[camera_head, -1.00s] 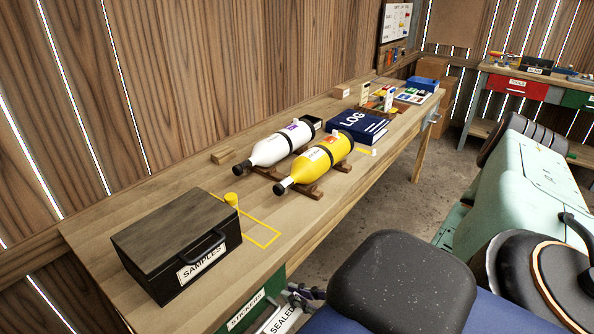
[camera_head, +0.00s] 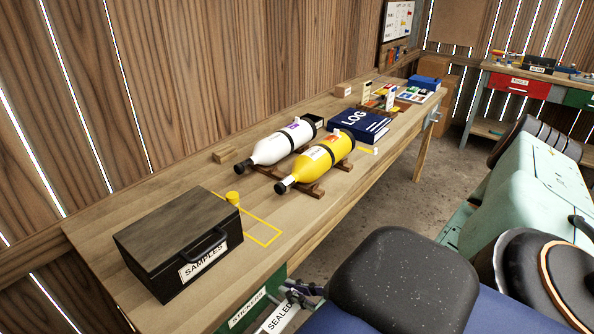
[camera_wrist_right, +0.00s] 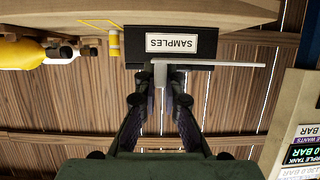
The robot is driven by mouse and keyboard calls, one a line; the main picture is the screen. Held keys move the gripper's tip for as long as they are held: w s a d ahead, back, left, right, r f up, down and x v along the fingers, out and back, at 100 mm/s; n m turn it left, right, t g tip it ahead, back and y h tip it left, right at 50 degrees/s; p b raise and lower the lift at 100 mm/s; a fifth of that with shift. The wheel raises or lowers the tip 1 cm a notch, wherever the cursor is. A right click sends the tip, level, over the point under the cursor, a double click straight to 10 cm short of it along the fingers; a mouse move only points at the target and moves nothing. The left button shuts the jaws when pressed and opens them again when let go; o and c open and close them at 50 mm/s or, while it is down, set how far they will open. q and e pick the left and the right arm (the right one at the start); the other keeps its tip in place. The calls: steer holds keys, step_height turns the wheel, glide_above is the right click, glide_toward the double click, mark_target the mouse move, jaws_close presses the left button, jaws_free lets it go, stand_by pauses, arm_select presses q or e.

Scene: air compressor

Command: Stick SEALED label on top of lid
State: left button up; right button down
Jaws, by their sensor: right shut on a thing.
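The dark SAMPLES box (camera_head: 172,268) stands on the near end of the bench, and its flat wooden lid (camera_head: 180,224) is shut with nothing on top. My right gripper (camera_head: 303,291) is low beside the bench's front edge, partly hidden by my own body. It is shut on the white SEALED label (camera_head: 281,316), which is cut off by the bottom edge. In the right wrist view, my gripper (camera_wrist_right: 160,88) holds the label (camera_wrist_right: 225,63) nearly edge-on, in front of the SAMPLES box (camera_wrist_right: 137,47). My left gripper is not in view.
A white bottle (camera_head: 275,150), a yellow bottle (camera_head: 315,165) and a LOG book (camera_head: 358,127) are farther along the bench. A STICKERS drawer (camera_head: 247,308) is below the bench edge.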

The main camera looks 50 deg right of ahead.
steer(key=shift+w+a+r, duration=0.1)
steer(key=shift+w+a, duration=0.1)
steer(key=shift+w+a+r, duration=0.2)
steer(key=shift+w+r, duration=0.1)
steer(key=shift+w+r+n+y, duration=0.15)
steer(key=shift+w+n+y, duration=0.05)
steer(key=shift+n+y, duration=0.1)
steer(key=shift+a, duration=0.1)
steer(key=shift+w+a+r+y+p, duration=0.3)
steer(key=shift+w+a+p, duration=0.05)
steer(key=shift+w+p, duration=0.05)
steer(key=shift+w+a+r+n, duration=0.1)
steer(key=shift+w+n, duration=0.2)
steer(key=shift+w, duration=0.1)
